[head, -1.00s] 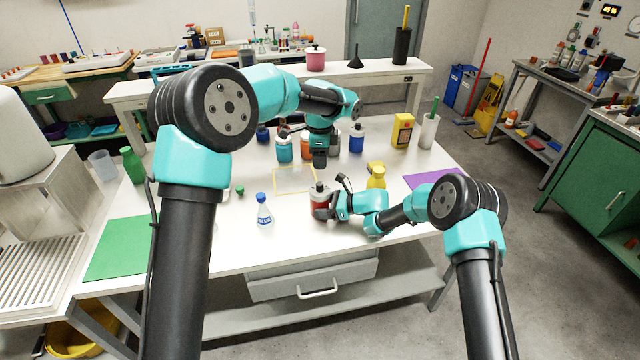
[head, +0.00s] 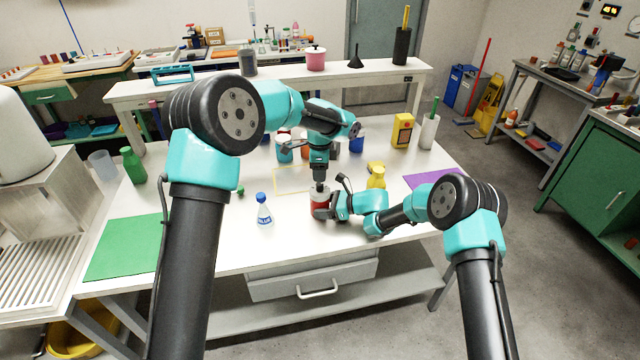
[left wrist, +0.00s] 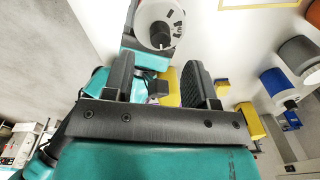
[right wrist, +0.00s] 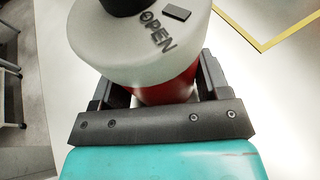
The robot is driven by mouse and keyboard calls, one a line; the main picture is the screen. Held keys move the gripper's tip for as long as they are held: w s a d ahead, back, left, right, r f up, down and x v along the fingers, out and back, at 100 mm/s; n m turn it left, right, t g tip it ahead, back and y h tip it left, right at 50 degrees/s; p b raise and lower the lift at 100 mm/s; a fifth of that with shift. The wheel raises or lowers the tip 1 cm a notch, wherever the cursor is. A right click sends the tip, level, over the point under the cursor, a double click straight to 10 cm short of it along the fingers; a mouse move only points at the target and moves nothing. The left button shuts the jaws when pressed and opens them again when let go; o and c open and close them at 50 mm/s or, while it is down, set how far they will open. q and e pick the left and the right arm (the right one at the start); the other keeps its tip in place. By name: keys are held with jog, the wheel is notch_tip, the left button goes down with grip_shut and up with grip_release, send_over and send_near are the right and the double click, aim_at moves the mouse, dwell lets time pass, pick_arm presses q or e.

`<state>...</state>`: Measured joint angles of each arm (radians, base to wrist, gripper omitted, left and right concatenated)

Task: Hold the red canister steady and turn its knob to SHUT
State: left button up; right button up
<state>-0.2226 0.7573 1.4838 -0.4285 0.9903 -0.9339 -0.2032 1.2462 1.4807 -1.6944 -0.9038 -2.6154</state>
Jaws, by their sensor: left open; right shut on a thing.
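The red canister (head: 320,208) stands upright on the white table, with a white lid and a dark knob (head: 320,188). My right gripper (head: 323,213) is shut around its red body, which also shows in the right wrist view (right wrist: 165,92). The word OPEN (right wrist: 158,32) is printed on the lid there, and the dark knob (right wrist: 125,5) is cut off by the frame's top edge. My left gripper (head: 320,180) points down just above the knob, open. In the left wrist view the lid (left wrist: 160,18) lies beyond its spread fingers (left wrist: 160,80). I cannot tell whether they touch the knob.
A white bottle with a blue cap (head: 264,212) stands left of the canister. A yellow container (head: 376,178) stands to its right, close to my right arm. Several coloured jars stand behind, near a yellow-outlined square (head: 290,180).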

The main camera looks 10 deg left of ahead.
aim_at(320, 184)
pick_arm(q)
notch_tip(320, 184, down, 6)
jog(key=shift+w+r, duration=0.1)
jog(key=shift+c, duration=0.2)
jog(key=c, duration=0.9)
